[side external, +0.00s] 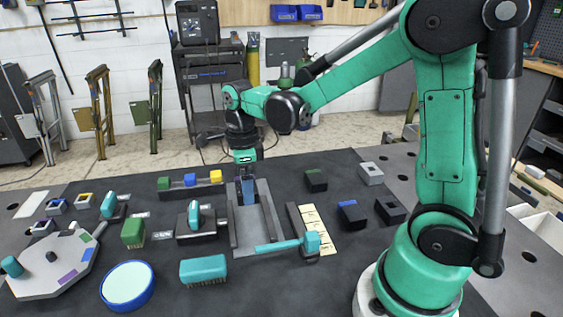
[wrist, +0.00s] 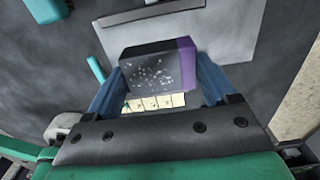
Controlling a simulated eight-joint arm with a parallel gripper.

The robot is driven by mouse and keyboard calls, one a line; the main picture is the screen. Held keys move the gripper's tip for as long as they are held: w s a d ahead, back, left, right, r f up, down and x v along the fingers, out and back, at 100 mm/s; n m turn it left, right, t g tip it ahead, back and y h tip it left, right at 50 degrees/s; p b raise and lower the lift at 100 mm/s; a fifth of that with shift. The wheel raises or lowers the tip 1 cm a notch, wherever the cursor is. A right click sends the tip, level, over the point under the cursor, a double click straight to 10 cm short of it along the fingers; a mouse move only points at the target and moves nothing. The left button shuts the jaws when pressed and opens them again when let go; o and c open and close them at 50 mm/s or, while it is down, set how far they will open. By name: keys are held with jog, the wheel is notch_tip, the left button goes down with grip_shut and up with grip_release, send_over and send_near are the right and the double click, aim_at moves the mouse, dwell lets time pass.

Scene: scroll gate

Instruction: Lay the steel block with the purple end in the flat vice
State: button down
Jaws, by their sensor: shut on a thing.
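My gripper (side external: 247,192) is shut on a dark steel block (wrist: 150,68) with a purple end (wrist: 188,60). In the wrist view the block sits between the two blue fingers, its purple end toward the right finger. In the side view the fingers point down over the grey bed of what looks like the flat vice (side external: 247,238), between its dark rails. The block is hard to make out there, and I cannot tell whether it touches the bed. A turquoise handle (side external: 290,244) lies across the vice's front end. Grey plate (wrist: 235,38) shows beyond the block in the wrist view.
A strip of cream labels (side external: 319,238) lies right of the vice. Blocks with green (side external: 316,180) and blue (side external: 352,214) ends stand farther right. A second clamp with a turquoise handle (side external: 195,222) stands close on the left.

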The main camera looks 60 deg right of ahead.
aim_at(249, 220)
jog(key=shift+f, duration=3.1)
jog(key=shift+f, duration=0.25)
grip_release()
jog(key=shift+r, duration=3.45)
jog(key=shift+s+a+r+n+t, duration=0.15)
jog(key=shift+r+n, duration=0.1)
jog(key=shift+n, duration=0.35)
jog(key=shift+s+a+r+n+t, duration=0.15)
jog(key=shift+r+n, duration=0.1)
jog(key=shift+n, duration=0.35)
jog(key=s+a+r+n+t, duration=0.1)
jog(key=s+r+n+t, duration=0.1)
jog(key=n, duration=1)
jog(key=s+a+r+n+t, duration=0.2)
jog(key=s+n+t, duration=0.1)
jog(key=n, duration=0.9)
jog(key=shift+a+r+n+t, duration=0.2)
jog(key=shift+n+t, duration=0.1)
jog(key=shift+t, duration=0.5)
